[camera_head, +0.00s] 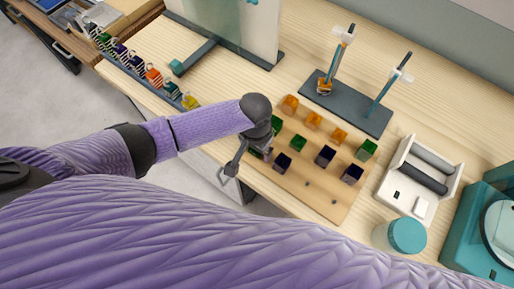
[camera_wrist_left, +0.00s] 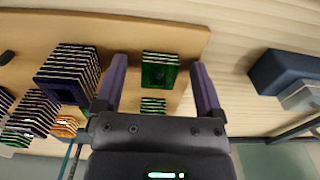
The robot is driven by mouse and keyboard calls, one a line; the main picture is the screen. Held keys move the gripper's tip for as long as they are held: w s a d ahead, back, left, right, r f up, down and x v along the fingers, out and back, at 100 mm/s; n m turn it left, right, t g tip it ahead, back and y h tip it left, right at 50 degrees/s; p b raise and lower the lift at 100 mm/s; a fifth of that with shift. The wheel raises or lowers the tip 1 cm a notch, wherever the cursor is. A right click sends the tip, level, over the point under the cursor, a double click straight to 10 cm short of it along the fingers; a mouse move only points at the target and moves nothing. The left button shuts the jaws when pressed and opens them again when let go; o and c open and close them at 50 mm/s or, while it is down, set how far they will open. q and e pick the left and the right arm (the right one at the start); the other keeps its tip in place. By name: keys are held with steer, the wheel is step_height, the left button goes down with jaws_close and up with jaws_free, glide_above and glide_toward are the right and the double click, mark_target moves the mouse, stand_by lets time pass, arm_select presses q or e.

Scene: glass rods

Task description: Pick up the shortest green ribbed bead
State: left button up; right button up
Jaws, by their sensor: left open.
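Green ribbed beads stand on a tan board (camera_head: 318,204). One green bead (camera_head: 276,122) is at the back left, one (camera_head: 298,143) near the middle, and a taller-looking one (camera_head: 367,150) at the right. Another is partly hidden beside my left gripper (camera_head: 245,164). That gripper is open at the board's left edge. In the left wrist view, a green ribbed bead (camera_wrist_left: 160,70) shows between its spread fingers, with no grip on it. A second green bead (camera_wrist_left: 152,105) is partly hidden by the gripper body. I cannot tell heights exactly.
Orange beads (camera_head: 313,120) and dark purple beads (camera_head: 325,156) share the board; a purple one (camera_wrist_left: 68,72) stands left of the fingers in the wrist view. A dark rod stand (camera_head: 345,106) is behind. A white holder (camera_head: 421,178) and teal-lidded jar (camera_head: 407,235) are at right.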

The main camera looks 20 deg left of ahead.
arm_select(q)
steer(key=shift+c, duration=0.2)
steer(key=shift+r, duration=0.1)
jaws_close()
steer(key=shift+r, duration=0.1)
step_height(320, 180, up, 10)
steer(key=p, duration=0.4)
